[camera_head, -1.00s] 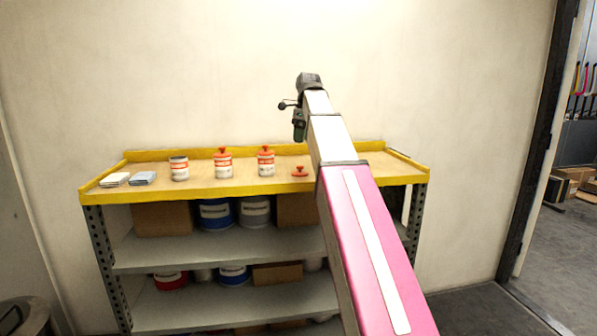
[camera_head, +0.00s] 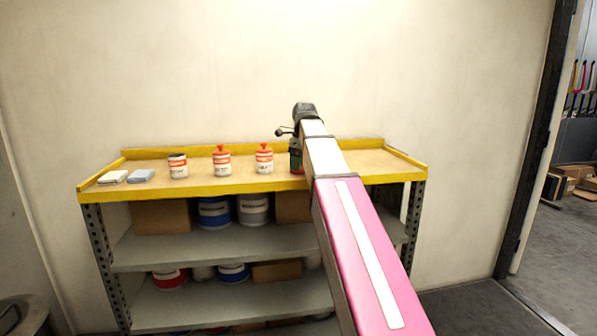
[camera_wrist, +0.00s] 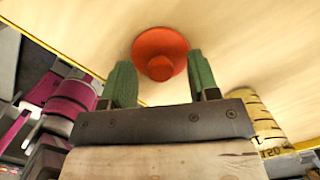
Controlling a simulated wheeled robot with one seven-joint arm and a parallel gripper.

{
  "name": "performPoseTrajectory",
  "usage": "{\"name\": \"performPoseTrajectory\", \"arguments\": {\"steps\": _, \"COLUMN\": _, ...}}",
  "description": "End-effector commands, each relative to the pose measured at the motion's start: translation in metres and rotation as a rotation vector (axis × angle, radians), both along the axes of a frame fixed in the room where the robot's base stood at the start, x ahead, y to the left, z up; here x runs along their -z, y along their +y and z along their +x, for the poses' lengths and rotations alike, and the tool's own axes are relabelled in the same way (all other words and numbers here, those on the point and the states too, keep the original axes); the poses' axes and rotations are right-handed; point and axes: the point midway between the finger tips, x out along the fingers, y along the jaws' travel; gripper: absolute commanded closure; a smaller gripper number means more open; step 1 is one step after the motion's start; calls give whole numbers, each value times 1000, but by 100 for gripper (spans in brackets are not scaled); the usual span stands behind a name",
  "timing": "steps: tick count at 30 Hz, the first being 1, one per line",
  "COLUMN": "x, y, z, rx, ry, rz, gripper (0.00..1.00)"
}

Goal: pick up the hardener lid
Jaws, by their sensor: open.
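The hardener lid (camera_wrist: 160,52) is a round orange-red disc with a raised knob, lying on the wooden bench top in the wrist view. My gripper (camera_wrist: 162,78) is open, its two green fingers apart on either side of the lid's near part, with the knob between their tips. I cannot tell how far above the bench the fingertips are.
An open can (camera_head: 178,166) and two cans with red tops, one left (camera_head: 221,161) and one nearer my gripper (camera_head: 264,159), stand to the left. A raised yellow rim runs along the back.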

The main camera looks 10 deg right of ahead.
Motion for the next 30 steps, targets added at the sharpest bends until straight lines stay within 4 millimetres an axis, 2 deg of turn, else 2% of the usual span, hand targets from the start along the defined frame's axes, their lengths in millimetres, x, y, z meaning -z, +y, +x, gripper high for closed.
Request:
{"name": "performPoseTrajectory", "arguments": {"steps": 5, "x": 1, "y": 0, "z": 0, "rx": 0, "ry": -1, "rz": -1, "gripper": 45}}
{"name": "performPoseTrajectory", "arguments": {"steps": 6, "x": 0, "y": 0, "z": 0, "rx": 0, "ry": -1, "rz": -1, "gripper": 48}}
{"name": "performPoseTrajectory", "arguments": {"steps": 10, "x": 0, "y": 0, "z": 0, "rx": 0, "ry": -1, "rz": -1, "gripper": 91}}
{"name": "performPoseTrajectory", "arguments": {"steps": 11, "x": 0, "y": 0, "z": 0, "rx": 0, "ry": -1, "rz": -1, "gripper": 96}}
{"name": "performPoseTrajectory", "arguments": {"steps": 23, "x": -2, "y": 0, "z": 1, "rx": 0, "ry": -1, "rz": 0, "gripper": 97}}
{"name": "performPoseTrajectory", "arguments": {"steps": 26, "x": -11, "y": 0, "z": 1, "rx": 0, "ry": -1, "rz": 0, "gripper": 97}}
{"name": "performPoseTrajectory", "arguments": {"steps": 30, "x": -34, "y": 0, "z": 2, "rx": 0, "ry": -3, "rz": 1, "gripper": 97}}
